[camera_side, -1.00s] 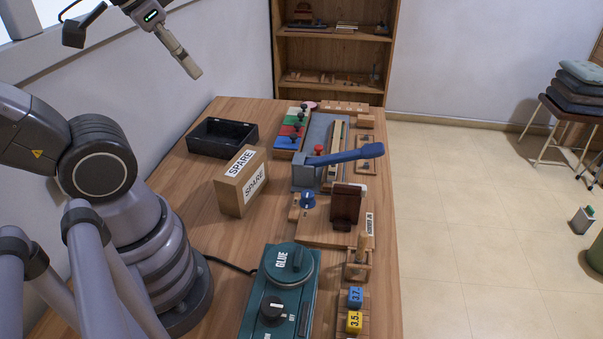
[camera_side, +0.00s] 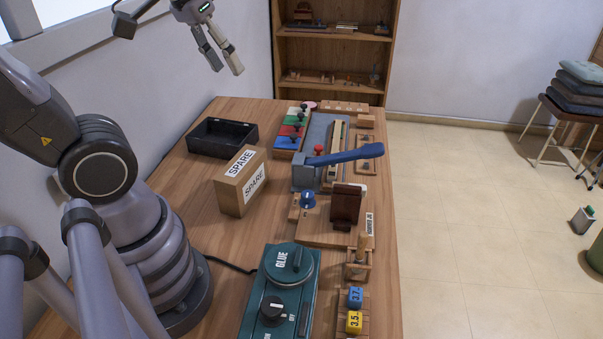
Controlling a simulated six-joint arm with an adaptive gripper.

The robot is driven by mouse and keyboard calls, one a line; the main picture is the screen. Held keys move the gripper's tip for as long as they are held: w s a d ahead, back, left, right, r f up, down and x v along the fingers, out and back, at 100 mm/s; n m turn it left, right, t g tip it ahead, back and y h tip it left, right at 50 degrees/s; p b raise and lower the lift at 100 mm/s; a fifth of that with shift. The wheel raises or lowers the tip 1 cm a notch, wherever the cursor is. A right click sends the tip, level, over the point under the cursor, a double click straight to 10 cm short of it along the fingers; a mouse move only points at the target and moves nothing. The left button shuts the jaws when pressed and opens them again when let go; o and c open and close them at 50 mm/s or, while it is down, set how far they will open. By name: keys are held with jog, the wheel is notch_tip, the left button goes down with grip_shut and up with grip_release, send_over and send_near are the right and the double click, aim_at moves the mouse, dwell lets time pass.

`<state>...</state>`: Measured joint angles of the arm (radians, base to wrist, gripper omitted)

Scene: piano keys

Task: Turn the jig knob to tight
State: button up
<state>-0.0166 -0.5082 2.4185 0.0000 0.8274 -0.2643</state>
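The blue jig knob (camera_side: 308,200) sits on the wooden jig board (camera_side: 320,228), with a pale pointer line on its top. Any lettering around it is too small to read. A dark brown upright block (camera_side: 346,206) stands on the board to the right of the knob. My gripper (camera_side: 228,70) is high above the far left part of the table, well away from the knob. Its two fingers point down and are apart, with nothing between them.
A blue lever (camera_side: 345,154) on a grey clamp reaches over the table just behind the knob. The SPARE box (camera_side: 241,181) stands left of the jig, the green GLUE unit (camera_side: 280,290) in front. A black tray (camera_side: 222,138) lies at back left.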

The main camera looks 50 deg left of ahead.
jog(key=o, duration=0.3)
jog(key=w+f+n+g, duration=0.1)
jog(key=w+f+n, duration=0.2)
jog(key=w, duration=0.4)
jog(key=shift+a+f+n, duration=0.35)
jog(key=shift+a+n, duration=0.05)
jog(key=shift+n, duration=0.2)
jog(key=n+g, duration=0.4)
jog(key=n, duration=0.7)
send_over(308, 194)
notch_tip(308, 194, down, 20)
jog(key=f, duration=0.1)
notch_tip(308, 194, down, 12)
jog(key=shift+f, duration=0.2)
jog(key=shift+m, duration=0.3)
grip_shut()
